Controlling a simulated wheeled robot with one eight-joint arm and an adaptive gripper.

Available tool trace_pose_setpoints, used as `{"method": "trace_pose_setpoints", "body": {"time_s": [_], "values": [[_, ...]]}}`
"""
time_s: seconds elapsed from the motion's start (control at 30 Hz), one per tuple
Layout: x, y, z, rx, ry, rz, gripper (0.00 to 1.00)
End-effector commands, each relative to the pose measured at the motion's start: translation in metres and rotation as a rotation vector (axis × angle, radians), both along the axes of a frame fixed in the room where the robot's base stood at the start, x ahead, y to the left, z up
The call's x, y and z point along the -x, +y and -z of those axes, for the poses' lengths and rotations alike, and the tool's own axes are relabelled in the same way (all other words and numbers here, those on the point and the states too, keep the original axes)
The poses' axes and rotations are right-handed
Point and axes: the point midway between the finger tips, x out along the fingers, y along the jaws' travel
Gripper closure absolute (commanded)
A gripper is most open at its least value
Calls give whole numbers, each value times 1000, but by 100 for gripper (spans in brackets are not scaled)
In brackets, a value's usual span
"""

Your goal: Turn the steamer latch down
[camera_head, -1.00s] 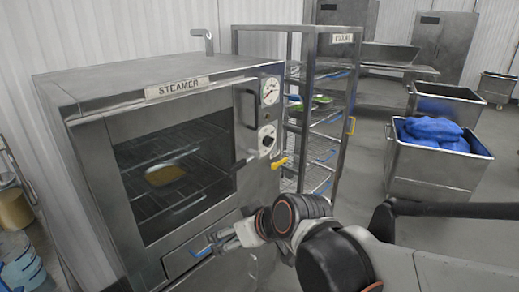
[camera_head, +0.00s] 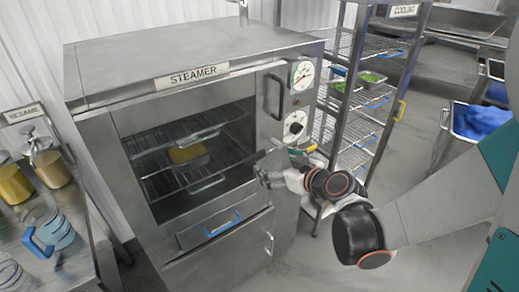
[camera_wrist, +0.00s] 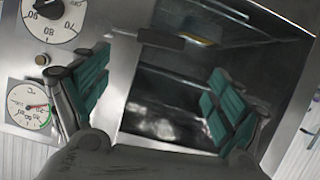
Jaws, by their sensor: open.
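The steamer (camera_head: 190,82) stands in front of me with its windowed door closed. A dark flat lever, which looks like the latch (camera_wrist: 160,39), lies roughly level at the door's right edge, below the knob. In the head view it is partly hidden behind my gripper (camera_head: 265,177). In the wrist view my gripper (camera_wrist: 162,68) is open, its teal fingers spread toward the steamer front. The lever shows between and beyond the fingertips. No contact can be made out.
A gauge (camera_head: 302,75) and a knob (camera_head: 294,125) sit on the steamer's right panel, beside a dark door handle (camera_head: 273,97). A blue-handled drawer (camera_head: 210,232) is below the window. A cooling rack (camera_head: 345,100) stands close on the right, a sesame counter (camera_head: 75,245) on the left.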

Motion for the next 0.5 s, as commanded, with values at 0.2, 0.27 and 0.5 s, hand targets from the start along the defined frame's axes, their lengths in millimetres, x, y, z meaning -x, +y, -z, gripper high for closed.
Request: {"method": "trace_pose_setpoints", "body": {"time_s": [0.2,0.27,0.5], "values": [[-32,21,17,-1,1,-2,12],[-42,26,22,1,1,-2,12],[-76,48,38,0,0,-1,12]]}}
